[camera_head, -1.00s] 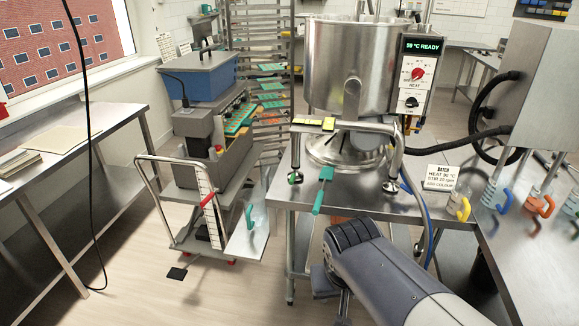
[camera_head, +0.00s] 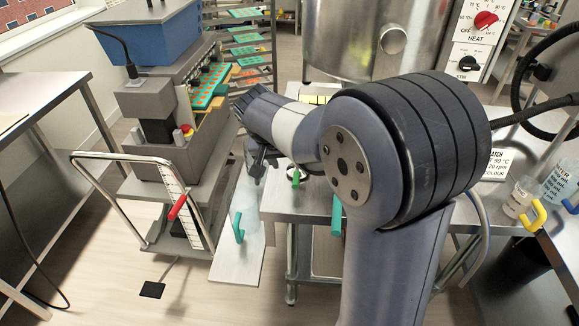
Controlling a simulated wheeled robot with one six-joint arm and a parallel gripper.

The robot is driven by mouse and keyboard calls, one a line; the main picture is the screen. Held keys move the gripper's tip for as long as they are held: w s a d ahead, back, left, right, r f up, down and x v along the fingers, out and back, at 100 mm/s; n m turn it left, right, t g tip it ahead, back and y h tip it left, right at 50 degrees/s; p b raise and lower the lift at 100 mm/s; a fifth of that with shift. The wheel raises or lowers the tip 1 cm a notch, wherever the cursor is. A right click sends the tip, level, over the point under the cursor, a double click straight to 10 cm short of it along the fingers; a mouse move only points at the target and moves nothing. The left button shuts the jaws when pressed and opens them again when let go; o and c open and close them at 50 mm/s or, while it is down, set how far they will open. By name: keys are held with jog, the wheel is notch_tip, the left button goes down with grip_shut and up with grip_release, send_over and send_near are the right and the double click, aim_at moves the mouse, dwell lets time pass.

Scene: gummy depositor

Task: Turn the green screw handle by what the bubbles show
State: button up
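The steel kettle (camera_head: 345,45) stands on a legged frame on the steel table. A yellow-green bubble vial (camera_head: 314,99) on the frame shows above my arm; the rest is hidden, and I cannot read the bubble. A small green part (camera_head: 295,178) sits at the front left foot of the frame. A teal-green handle (camera_head: 337,215) points down past the table's front edge, partly behind my arm. I cannot tell which of these green parts is the screw handle. My gripper (camera_head: 258,178) points down left of the green foot, apart from it; its finger gap is unclear.
A clear jug with a teal handle (camera_head: 238,228) stands on the white shelf (camera_head: 236,268) below my gripper. The depositor (camera_head: 175,145) and its cart with a red grip (camera_head: 177,207) are at left. Jugs with yellow handles (camera_head: 540,215) stand at right.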

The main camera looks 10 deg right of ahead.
aim_at(295, 180)
jog(key=p+x, duration=0.1)
jog(key=x, duration=0.9)
jog(key=shift+d+f, duration=0.1)
jog(key=shift+f, duration=0.15)
grip_shut()
